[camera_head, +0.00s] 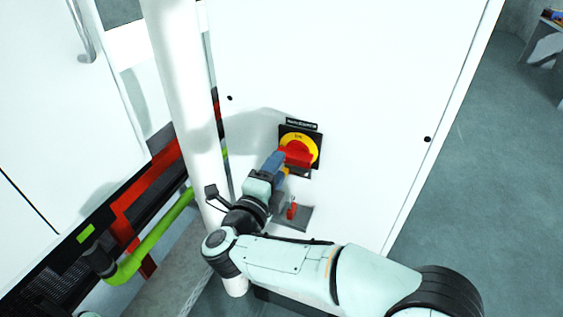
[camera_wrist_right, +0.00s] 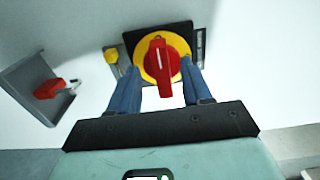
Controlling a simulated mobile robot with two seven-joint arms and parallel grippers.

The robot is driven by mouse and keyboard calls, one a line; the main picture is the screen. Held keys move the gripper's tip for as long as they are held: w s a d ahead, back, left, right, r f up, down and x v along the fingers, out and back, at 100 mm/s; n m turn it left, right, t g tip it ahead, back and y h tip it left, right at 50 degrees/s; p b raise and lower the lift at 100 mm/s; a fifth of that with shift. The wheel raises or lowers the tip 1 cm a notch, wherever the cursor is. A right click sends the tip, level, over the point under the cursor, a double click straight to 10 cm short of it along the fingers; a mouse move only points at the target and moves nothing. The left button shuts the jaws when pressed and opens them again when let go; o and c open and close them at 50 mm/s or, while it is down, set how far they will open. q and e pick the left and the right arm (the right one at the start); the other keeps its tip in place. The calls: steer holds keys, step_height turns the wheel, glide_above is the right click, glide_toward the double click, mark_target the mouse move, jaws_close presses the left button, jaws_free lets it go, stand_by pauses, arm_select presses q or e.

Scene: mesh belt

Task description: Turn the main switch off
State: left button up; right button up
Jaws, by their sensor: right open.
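The main switch is a red rotary handle (camera_head: 297,154) on a round yellow plate (camera_head: 314,143) with a dark square backing, on the white cabinet front. In the right wrist view the red handle (camera_wrist_right: 158,66) points along the picture's vertical, with a white line on it. My right gripper (camera_head: 281,160) is open at the switch. In the wrist view its two blue fingers (camera_wrist_right: 160,88) stand on either side of the handle's lower end, with gaps showing beside it. I cannot tell whether either finger touches the handle. My left gripper does not show.
A small grey shelf (camera_head: 293,222) with a red padlock (camera_wrist_right: 48,89) is below the switch. A white post (camera_head: 184,90) stands close left of my right arm. A green bar (camera_head: 155,240) and red frame are at left. Open floor (camera_head: 470,190) lies right of the cabinet.

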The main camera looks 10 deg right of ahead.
steer(key=b+v, duration=0.1)
steer(key=v, duration=0.8)
steer(key=shift+s+a, duration=0.15)
steer(key=shift+s, duration=0.05)
